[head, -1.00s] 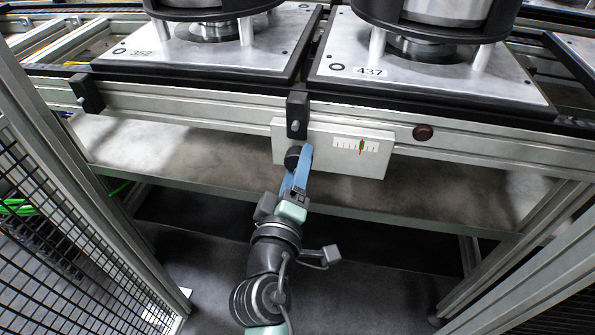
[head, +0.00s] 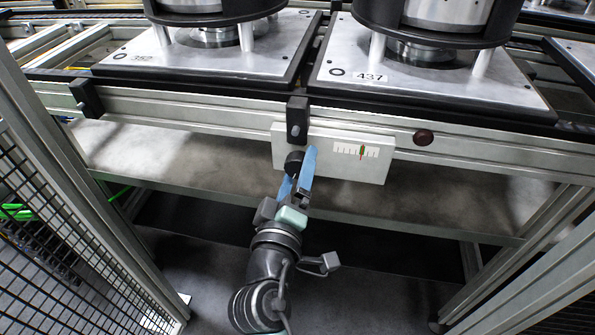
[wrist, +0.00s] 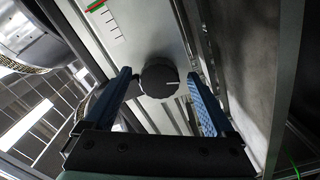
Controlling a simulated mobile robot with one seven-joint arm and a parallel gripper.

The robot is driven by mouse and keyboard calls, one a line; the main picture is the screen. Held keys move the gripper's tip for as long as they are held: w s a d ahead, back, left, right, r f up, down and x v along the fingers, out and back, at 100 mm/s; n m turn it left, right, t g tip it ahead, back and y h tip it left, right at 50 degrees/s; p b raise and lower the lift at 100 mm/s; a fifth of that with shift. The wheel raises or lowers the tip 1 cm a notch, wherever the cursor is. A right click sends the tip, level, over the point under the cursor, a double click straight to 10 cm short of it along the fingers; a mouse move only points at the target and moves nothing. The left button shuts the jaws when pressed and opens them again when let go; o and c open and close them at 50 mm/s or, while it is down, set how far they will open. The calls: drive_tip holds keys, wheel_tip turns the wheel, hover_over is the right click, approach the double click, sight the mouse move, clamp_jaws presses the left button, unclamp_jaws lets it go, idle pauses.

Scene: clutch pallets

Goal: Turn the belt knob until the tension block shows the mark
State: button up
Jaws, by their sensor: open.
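The black round belt knob (head: 293,161) sits on a pale plate (head: 335,168) below the conveyor rail. In the wrist view the knob (wrist: 158,78) shows a white line on its face, pointing right. My gripper (head: 298,174) is open, its blue fingers spread apart either side of the knob, with gaps between fingers and knob. The tension scale (head: 345,149) is a white strip with black ticks at the plate's right. A green marker (head: 362,150) and a red line lie close together there; exact alignment is too small to tell.
A dark red button (head: 423,138) is on the rail to the right. A black bracket (head: 297,118) stands just above the knob. Pallets marked 352 and 437 rest on the conveyor above. A mesh fence (head: 60,230) stands at the left.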

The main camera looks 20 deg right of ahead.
drive_tip(key=v, duration=1.3)
drive_tip(key=w+a+r+m+t+y, duration=0.2)
drive_tip(key=w+r+m+t, duration=0.1)
drive_tip(key=r, duration=0.8)
drive_tip(key=w+a+r+m+t+y, duration=0.1)
drive_tip(key=w+a+r+m+t, duration=0.15)
drive_tip(key=r, duration=0.85)
drive_tip(key=s+a+r+t+y, duration=0.2)
drive_tip(key=s+r+t+y, duration=0.2)
drive_tip(key=r, duration=0.6)
drive_tip(key=s+a+r+t+y, duration=0.2)
drive_tip(key=s+r+t+y, duration=0.1)
drive_tip(key=r, duration=0.8)
wheel_tip(320, 180, up, 28)
drive_tip(key=p, duration=2.8)
drive_tip(key=shift+a, duration=0.3)
